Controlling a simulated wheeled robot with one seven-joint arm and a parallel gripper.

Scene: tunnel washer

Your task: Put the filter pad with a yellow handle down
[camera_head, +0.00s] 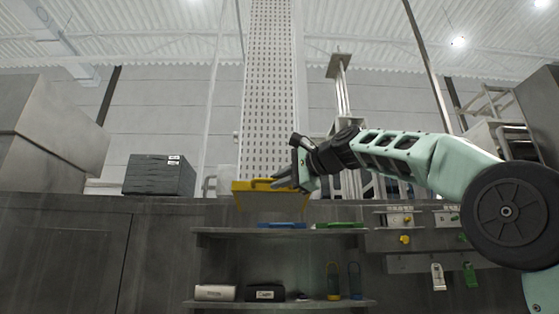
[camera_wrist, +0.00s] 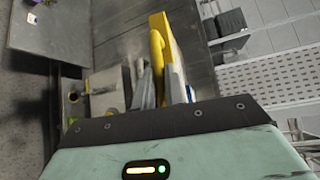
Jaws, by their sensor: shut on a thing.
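The filter pad with a yellow handle (camera_head: 254,188) is a flat yellow piece in the head view, held in front of the worktop edge and above the upper shelf. My gripper (camera_head: 285,180) reaches in from the right and is shut on it at its right end. In the wrist view the yellow pad (camera_wrist: 174,58) stands edge-on beyond my gripper (camera_wrist: 172,90), with its curved yellow handle (camera_wrist: 157,55) at the fingers. The exact contact of the fingers with the handle is partly hidden.
A blue pad (camera_head: 282,225) and a green pad (camera_head: 338,225) lie on the upper shelf (camera_head: 210,230) below. The lower shelf (camera_head: 320,304) holds small boxes and looped items. A dark crate (camera_head: 158,176) stands on the worktop at left. A perforated column (camera_head: 270,90) rises behind.

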